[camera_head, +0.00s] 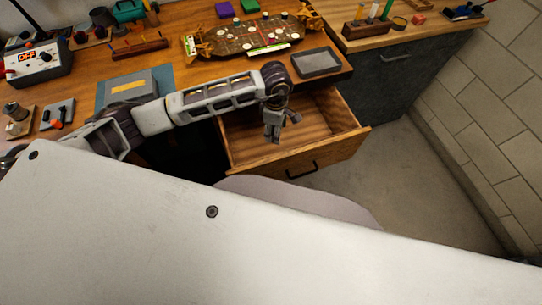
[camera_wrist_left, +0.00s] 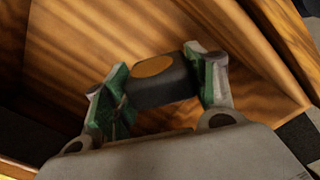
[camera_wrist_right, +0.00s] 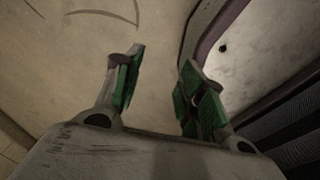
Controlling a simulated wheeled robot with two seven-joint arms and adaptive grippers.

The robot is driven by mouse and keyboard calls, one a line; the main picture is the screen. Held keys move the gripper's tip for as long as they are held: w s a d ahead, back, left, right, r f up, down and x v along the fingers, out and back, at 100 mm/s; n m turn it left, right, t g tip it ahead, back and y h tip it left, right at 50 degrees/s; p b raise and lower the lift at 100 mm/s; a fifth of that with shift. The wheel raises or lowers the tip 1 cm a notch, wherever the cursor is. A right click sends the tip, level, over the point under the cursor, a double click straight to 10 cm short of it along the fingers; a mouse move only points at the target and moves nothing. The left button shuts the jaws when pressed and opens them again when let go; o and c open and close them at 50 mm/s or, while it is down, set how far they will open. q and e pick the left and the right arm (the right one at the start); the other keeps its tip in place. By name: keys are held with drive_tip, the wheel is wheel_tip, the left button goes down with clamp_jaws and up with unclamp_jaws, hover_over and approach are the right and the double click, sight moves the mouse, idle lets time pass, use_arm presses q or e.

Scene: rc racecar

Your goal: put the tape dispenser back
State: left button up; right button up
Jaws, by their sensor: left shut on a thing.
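A dark, rounded block with an orange-brown oval on its top, which I take to be the tape dispenser (camera_wrist_left: 162,82), is between the fingers of my left gripper (camera_wrist_left: 160,92) in the left wrist view. The gripper is shut on it. In the head view my left gripper (camera_head: 275,138) points down over the open wooden drawer (camera_head: 325,127), and the held block cannot be made out there. Drawer wood also surrounds it in the left wrist view. My right gripper (camera_wrist_right: 158,95) is open and empty in the right wrist view, above a pale surface.
The wooden desk holds a grey tray (camera_head: 317,63) at the edge above the drawer, a game-like board (camera_head: 245,38), a grey box (camera_head: 130,88) and a control box marked OFF (camera_head: 38,62). A dark cabinet (camera_head: 400,75) stands right of the drawer. The floor there is clear.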

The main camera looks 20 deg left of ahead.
use_arm(q)
drive_tip(key=shift+s+a+f+n+b, duration=0.15)
drive_tip(key=shift+f+n+b, duration=0.1)
drive_tip(key=shift+f+n, duration=0.2)
drive_tip(key=shift+w+a+f+n+b, duration=0.1)
drive_tip(key=shift+f+n+b, duration=0.1)
drive_tip(key=shift+f+n, duration=0.25)
drive_tip(key=shift+s+a+f+n+b, duration=0.1)
drive_tip(key=shift+a+f+n+b, duration=0.3)
drive_tip(key=shift+n, duration=0.55)
drive_tip(key=shift+s+a+f+n+b, duration=0.1)
drive_tip(key=shift+a+f+n+b, duration=0.2)
drive_tip(key=shift+f+n, duration=0.5)
drive_tip(key=shift+a+f+n+b, duration=0.2)
drive_tip(key=shift+f+n+b, duration=0.2)
drive_tip(key=shift+n, duration=0.65)
use_arm(e)
drive_tip(key=shift+w+d+f, duration=0.25)
drive_tip(key=shift+d+f, duration=0.4)
drive_tip(key=shift+f, duration=0.2)
drive_tip(key=shift+w+d+f, duration=0.25)
drive_tip(key=shift+d+f, duration=0.4)
drive_tip(key=shift+f, duration=0.15)
